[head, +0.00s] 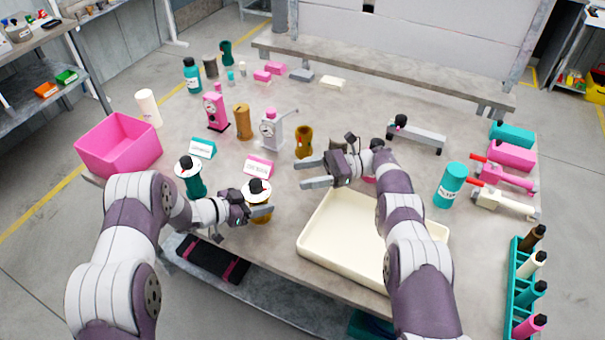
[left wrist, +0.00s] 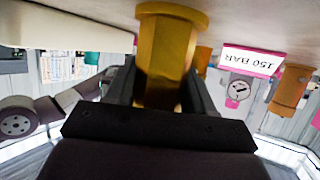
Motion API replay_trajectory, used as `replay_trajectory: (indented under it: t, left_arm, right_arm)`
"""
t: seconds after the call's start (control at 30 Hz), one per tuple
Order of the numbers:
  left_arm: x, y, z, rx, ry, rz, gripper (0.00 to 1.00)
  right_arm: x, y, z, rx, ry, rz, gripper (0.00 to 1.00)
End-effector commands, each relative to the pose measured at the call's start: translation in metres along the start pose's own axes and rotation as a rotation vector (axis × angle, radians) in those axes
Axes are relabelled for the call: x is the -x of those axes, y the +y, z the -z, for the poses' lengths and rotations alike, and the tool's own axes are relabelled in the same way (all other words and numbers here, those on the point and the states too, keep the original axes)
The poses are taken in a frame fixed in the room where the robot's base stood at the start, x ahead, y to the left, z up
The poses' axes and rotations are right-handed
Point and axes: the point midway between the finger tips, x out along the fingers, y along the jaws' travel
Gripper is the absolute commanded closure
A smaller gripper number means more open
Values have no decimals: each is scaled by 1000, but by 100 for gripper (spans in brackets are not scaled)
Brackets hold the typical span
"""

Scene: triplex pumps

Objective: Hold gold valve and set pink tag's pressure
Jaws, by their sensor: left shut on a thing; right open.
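The gold valve (head: 262,216) stands near the table's front edge with a white dial and a dark knob (head: 257,187) on top. My left gripper (head: 258,209) is shut on its body; the left wrist view shows the gold body (left wrist: 165,55) between the fingers. The pink tag (head: 258,166) stands just behind the valve; in the left wrist view the tag (left wrist: 251,61) reads 150 BAR, upside down. My right gripper (head: 303,174) is open and empty, right of the tag and above the table. The valve's dial setting is too small to read.
A teal valve (head: 192,180) with a similar dial stands left of the gold one, before a teal tag (head: 203,147). Pink (head: 215,110) and grey (head: 270,130) gauge pumps stand behind. A cream tray (head: 322,265) lies right, a pink bin (head: 118,145) far left.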

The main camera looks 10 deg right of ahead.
Motion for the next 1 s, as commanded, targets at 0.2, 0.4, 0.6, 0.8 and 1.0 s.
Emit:
replay_trajectory:
  t: [0.2,0.4,0.6,0.8,1.0]
  left_arm:
    - [0,0,0,0,0,0,21]
    - [0,0,0,0,0,0,17]
    - [12,-1,0,1,0,2,17]
    - [64,-1,0,2,-1,5,17]
    - [107,-1,0,1,0,3,17]
  right_arm:
    - [0,0,0,0,0,0,37]
    - [0,0,0,0,0,0,37]
    - [0,0,0,0,0,0,37]
    - [0,0,0,0,0,0,37]
    - [0,0,0,0,0,1,37]
